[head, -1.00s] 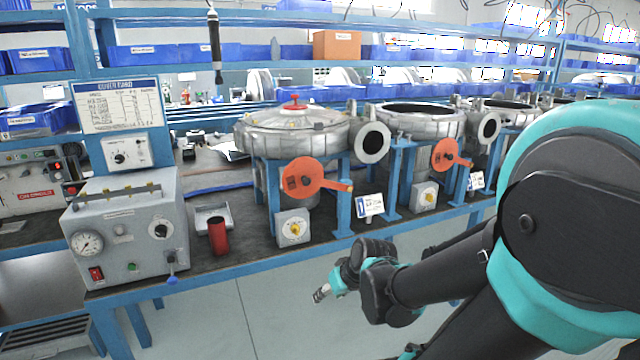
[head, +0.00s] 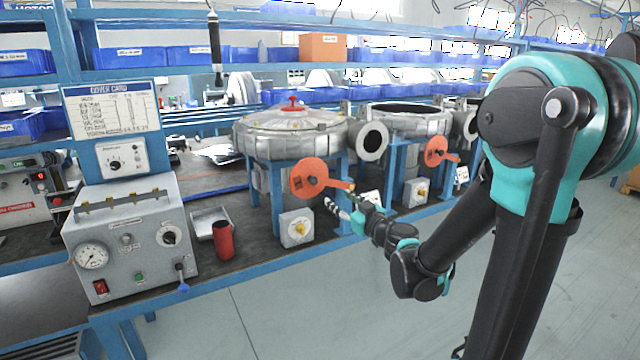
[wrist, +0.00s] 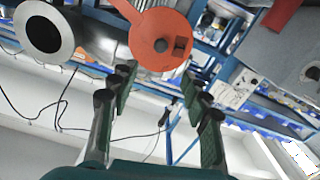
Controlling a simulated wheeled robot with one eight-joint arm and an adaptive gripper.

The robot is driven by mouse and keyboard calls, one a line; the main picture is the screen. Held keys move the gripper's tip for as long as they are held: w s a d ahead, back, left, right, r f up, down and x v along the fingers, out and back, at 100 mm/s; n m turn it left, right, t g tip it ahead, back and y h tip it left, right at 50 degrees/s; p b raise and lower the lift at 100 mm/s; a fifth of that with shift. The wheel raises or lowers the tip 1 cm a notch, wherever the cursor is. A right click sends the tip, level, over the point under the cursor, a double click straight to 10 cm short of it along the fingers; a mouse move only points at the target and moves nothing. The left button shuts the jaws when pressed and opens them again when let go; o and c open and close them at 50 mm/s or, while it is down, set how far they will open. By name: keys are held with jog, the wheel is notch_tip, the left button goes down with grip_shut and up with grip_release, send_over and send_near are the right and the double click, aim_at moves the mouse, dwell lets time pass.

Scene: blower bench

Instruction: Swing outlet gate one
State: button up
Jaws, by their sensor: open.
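Outlet gate one is an orange disc (head: 308,177) with a short arm pointing right, on the front of the nearest blower (head: 285,135). In the wrist view the orange plate (wrist: 160,36) stands just beyond my fingers, with a dark round hub and a dark square opening. My gripper (head: 340,204) is at the right end of the gate's arm in the head view. Its fingers are apart (wrist: 157,80) with nothing held between them. Whether a finger touches the gate cannot be told. The round outlet flange (head: 371,141) is to the right of the blower.
A second orange gate (head: 438,151) is on the blower to the right. A grey switch box with a yellow knob (head: 297,229) sits below gate one. A red cup (head: 223,240) and a control box (head: 128,235) stand to the left. The floor in front is clear.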

aim_at(315, 182)
jog(key=x, duration=1.6)
jog(key=shift+a, duration=0.1)
grip_shut()
